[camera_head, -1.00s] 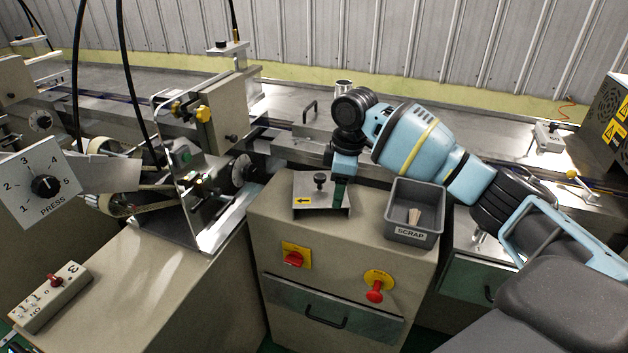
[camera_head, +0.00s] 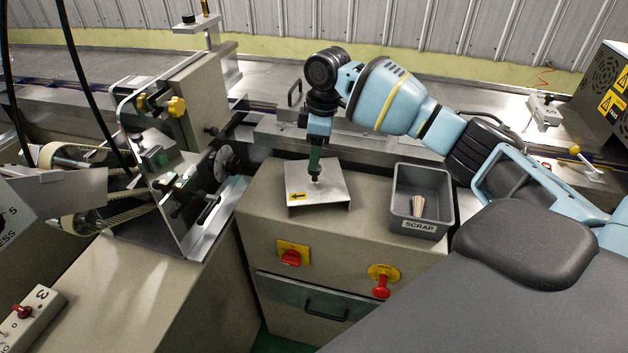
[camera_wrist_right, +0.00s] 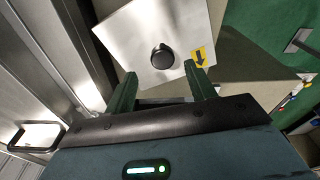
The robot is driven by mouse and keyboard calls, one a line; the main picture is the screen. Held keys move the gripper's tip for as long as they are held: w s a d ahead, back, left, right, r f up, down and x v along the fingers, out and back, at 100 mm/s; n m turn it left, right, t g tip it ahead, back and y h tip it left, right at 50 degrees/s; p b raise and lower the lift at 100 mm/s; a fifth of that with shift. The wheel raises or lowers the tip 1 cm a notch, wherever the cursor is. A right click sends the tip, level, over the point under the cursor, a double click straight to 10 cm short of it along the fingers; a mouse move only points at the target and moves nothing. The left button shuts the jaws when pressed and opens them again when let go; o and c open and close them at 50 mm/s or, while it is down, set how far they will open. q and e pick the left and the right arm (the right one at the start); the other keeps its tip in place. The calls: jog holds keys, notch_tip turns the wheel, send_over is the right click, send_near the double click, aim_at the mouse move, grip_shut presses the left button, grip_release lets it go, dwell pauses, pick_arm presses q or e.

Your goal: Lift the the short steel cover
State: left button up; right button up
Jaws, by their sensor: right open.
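The short steel cover (camera_head: 331,188) is a bent sheet-metal piece with a yellow arrow label, sitting on top of the beige cabinet. It also shows in the right wrist view (camera_wrist_right: 140,32), with its round black knob (camera_wrist_right: 162,57) in the middle. My right gripper (camera_head: 315,177) points down just over the cover, and hides most of the knob in the head view. In the right wrist view its two green fingers (camera_wrist_right: 164,82) are apart, with the knob ahead of the gap between their tips and nothing between them. My left gripper is not in view.
A grey scrap bin (camera_head: 421,202) with light sticks in it stands right of the cover on the same cabinet (camera_head: 336,238). A red switch (camera_head: 291,257) and a red knob (camera_head: 381,286) are on the cabinet's front. A clear upright guard (camera_head: 180,175) stands to the left.

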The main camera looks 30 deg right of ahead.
aim_at(315, 180)
jog(key=shift+s+a+f, duration=0.1)
jog(key=shift+f, duration=1.2)
jog(key=shift+s+a+f, duration=0.1)
jog(key=shift+f, duration=1.15)
grip_shut()
jog(key=shift+w+r, duration=0.1)
jog(key=shift+r, duration=0.05)
